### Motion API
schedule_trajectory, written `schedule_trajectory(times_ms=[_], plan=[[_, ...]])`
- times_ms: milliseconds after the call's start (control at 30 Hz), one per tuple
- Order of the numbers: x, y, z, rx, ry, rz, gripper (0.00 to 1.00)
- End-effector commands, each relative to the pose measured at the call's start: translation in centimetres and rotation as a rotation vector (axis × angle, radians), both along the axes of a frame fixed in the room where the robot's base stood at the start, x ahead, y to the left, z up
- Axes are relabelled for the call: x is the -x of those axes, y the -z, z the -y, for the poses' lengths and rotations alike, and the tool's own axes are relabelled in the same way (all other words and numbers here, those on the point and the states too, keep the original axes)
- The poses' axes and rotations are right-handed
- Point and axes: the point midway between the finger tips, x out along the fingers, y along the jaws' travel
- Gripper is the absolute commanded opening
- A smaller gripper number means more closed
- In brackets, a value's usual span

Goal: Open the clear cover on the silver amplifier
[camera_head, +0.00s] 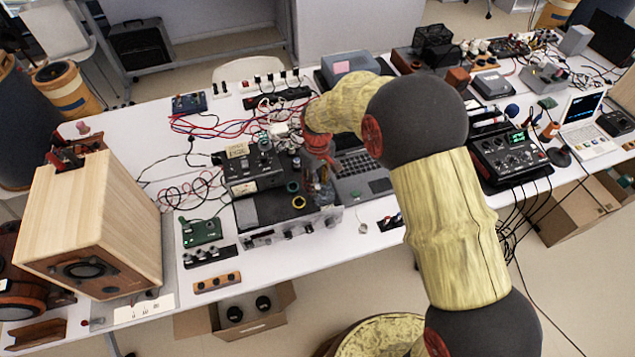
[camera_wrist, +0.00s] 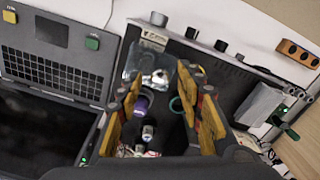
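The silver amplifier (camera_head: 265,237) stands near the table's front edge, with a dark top and knobs along its silver front. In the wrist view its front panel (camera_wrist: 205,52) runs across the upper middle. A clear cover (camera_wrist: 133,66) shows at the amplifier's corner, over or beside a shiny round knob; its exact position is unclear. In the head view a clear part (camera_head: 326,192) lies just below my gripper (camera_head: 322,168). In the wrist view my gripper (camera_wrist: 163,82) has its yellow fingers spread apart, with nothing seen held. Small purple and white items show between them, beyond the fingers.
A laptop (camera_head: 362,175) is right of the amplifier. A green circuit board (camera_head: 201,231) and a wooden speaker (camera_head: 95,225) are to the left. Yellow and green rings lie on the amplifier's top.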

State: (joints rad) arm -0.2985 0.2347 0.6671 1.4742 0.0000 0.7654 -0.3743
Motion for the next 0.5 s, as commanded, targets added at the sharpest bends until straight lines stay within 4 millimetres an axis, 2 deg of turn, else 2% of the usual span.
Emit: schedule_trajectory(times_ms=[500], plan=[[0.01, -0.01, 0.00, 0.000, 0.000, 0.000, 0.07]])
